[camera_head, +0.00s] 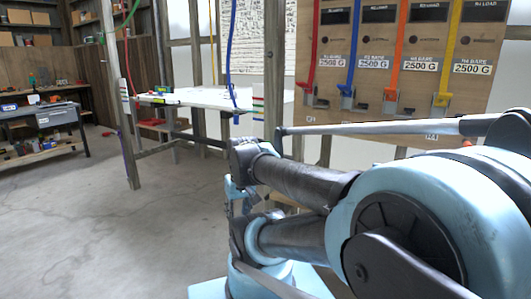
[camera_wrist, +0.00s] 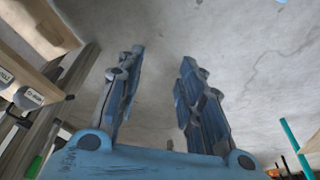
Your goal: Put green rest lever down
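My gripper (camera_wrist: 162,55) is open and empty in the wrist view, its two blue-grey fingers well apart over bare concrete floor. A small green piece (camera_wrist: 36,165) shows at the lower left of the wrist view, off to the side of the fingers; I cannot tell whether it is the green rest lever. In the head view the board carries red (camera_head: 309,95), blue (camera_head: 347,97), orange (camera_head: 391,105) and yellow (camera_head: 441,100) levers or brackets below coloured straps. No green lever is clear there. My arm covers the area below the board.
A white-topped frame (camera_head: 190,97) with posts and hanging coloured lines stands at mid-left. A workbench (camera_head: 45,118) is at the far left. The concrete floor (camera_head: 80,220) is open at the left.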

